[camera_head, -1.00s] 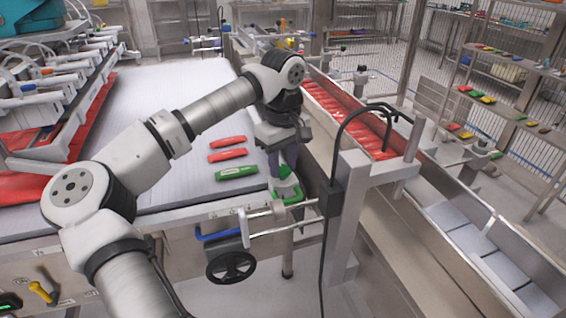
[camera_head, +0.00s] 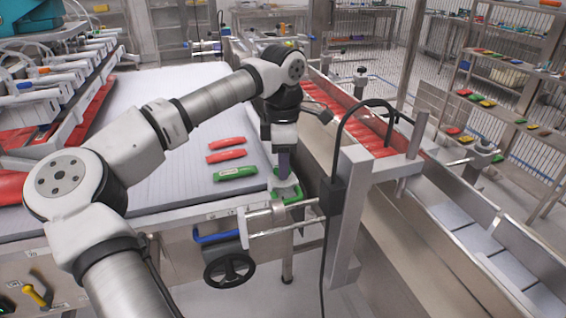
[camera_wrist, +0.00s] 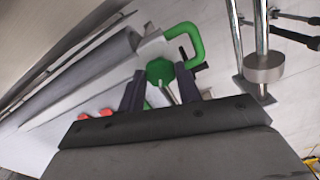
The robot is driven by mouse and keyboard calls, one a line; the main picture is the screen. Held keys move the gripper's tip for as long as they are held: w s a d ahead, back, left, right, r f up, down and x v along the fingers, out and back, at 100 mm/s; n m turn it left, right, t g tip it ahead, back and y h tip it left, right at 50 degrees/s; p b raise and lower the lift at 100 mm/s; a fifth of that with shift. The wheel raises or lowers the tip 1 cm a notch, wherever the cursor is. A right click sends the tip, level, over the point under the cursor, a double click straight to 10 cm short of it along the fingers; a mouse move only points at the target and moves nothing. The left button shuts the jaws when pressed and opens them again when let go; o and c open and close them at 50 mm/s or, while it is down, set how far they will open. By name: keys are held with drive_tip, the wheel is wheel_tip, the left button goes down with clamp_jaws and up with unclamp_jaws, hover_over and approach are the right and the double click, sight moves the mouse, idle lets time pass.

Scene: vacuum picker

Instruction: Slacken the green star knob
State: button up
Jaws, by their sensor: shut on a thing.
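The green star knob (camera_wrist: 160,72) sits between my two fingers in the wrist view, at the corner of the conveyor by a pale metal bracket. My gripper (camera_wrist: 160,88) is shut on it, with a dark finger on each side. In the head view my gripper (camera_head: 284,170) points down at the belt's near right corner, and its fingers hide most of the knob. A green curved handle (camera_wrist: 190,42) is beside the knob; it also shows in the head view (camera_head: 294,197).
A green pack (camera_head: 235,173) and two red packs (camera_head: 226,156) lie on the white belt (camera_head: 190,190), left of my gripper. A black handwheel (camera_head: 229,269) and a blue handle (camera_head: 215,237) are below. A post with a black cable (camera_head: 335,195) stands close on the right.

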drive_tip(key=n+b, duration=0.1)
drive_tip(key=n, duration=0.5)
drive_tip(key=shift+a+n, duration=0.1)
drive_tip(key=shift+n, duration=0.2)
drive_tip(key=n, duration=0.5)
drive_tip(key=shift+w+b, duration=0.1)
drive_tip(key=shift+b, duration=0.25)
drive_tip(key=o, duration=1)
drive_tip(key=shift+c, duration=0.2)
wheel_tip(320, 180, up, 14)
